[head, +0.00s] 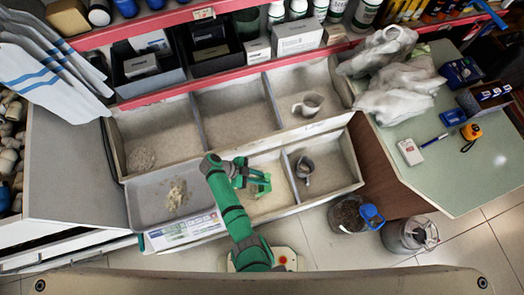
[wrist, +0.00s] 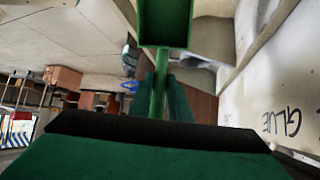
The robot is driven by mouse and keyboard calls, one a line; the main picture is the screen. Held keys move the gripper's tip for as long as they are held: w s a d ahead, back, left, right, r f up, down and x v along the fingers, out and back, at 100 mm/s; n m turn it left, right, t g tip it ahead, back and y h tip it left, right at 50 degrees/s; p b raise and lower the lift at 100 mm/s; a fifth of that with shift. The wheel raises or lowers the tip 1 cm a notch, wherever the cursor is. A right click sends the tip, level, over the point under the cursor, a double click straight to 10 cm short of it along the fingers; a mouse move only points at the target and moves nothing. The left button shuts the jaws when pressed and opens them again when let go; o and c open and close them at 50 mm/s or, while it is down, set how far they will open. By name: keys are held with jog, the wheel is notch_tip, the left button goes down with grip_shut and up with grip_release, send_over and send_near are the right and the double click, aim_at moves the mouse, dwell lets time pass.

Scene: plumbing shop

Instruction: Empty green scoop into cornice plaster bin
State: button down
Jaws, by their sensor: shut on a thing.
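My gripper (head: 241,172) is shut on the handle of the green scoop (head: 261,184). In the wrist view the scoop (wrist: 165,22) points away from the gripper (wrist: 162,100), and its cup is cut off by the top edge. The scoop hangs above the middle front bin (head: 268,208), which holds pale material. I cannot tell how high it is or whether anything is in it. No label in the head view is readable, so I cannot tell which bin is cornice plaster. The wrist view shows a wall lettered GLUE (wrist: 282,122).
A grey tray with a pale heap (head: 145,203) sits left of my arm. Three bins (head: 232,110) stand behind, one with a scoop (head: 308,104). Another scoop (head: 305,168) lies in the right front bin. Buckets (head: 405,235) stand on the floor, and a cluttered table (head: 450,170) is right.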

jog(key=shift+w, duration=0.15)
jog(key=shift+d, duration=0.15)
notch_tip(320, 180, up, 8)
jog(key=y, duration=0.6)
jog(key=shift+g, duration=0.3)
jog(key=shift+r+n, duration=0.1)
jog(key=shift+n, duration=0.2)
